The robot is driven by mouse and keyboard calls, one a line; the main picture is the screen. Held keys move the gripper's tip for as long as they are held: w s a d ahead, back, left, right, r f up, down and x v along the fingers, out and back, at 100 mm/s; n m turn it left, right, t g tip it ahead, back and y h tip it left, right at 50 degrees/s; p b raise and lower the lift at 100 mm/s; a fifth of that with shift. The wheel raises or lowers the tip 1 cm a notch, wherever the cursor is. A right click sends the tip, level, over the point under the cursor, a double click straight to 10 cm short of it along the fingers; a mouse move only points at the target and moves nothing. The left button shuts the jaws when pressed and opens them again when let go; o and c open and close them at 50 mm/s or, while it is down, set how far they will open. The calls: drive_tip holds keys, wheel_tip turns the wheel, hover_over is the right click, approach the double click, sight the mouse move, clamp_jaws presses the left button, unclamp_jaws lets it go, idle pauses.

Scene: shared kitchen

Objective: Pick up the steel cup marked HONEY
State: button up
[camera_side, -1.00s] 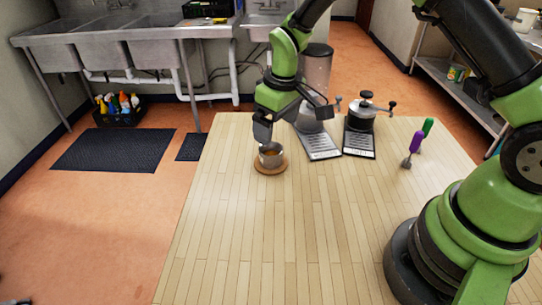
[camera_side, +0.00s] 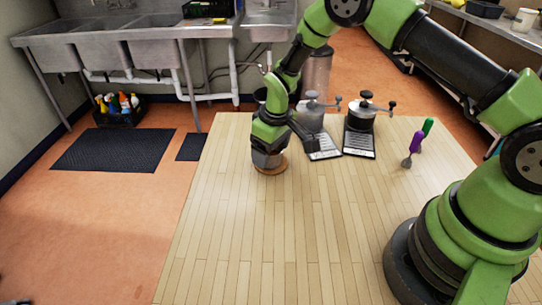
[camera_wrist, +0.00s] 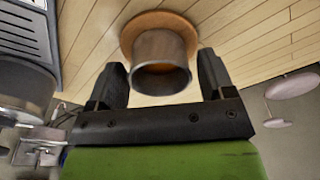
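A small steel cup (camera_wrist: 160,62) stands upright on a round wooden coaster (camera_wrist: 135,24), seen in the wrist view. In the side view the coaster (camera_side: 277,170) lies on the far left part of the wooden table, and my gripper hides most of the cup. No HONEY marking is readable. My gripper (camera_wrist: 162,68) is open, with one finger on each side of the cup. Gaps show between the fingers and the cup in the wrist view. In the side view my gripper (camera_side: 266,158) is low over the coaster, pointing down.
Two metal pots with crank handles, a left one (camera_side: 312,118) and a right one (camera_side: 361,116), stand on labelled dark plates right of my gripper. A purple-handled tool (camera_side: 416,143) and a green-handled one (camera_side: 428,127) are farther right. The near table (camera_side: 270,240) is clear.

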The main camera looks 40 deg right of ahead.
drive_tip(key=c, duration=0.7)
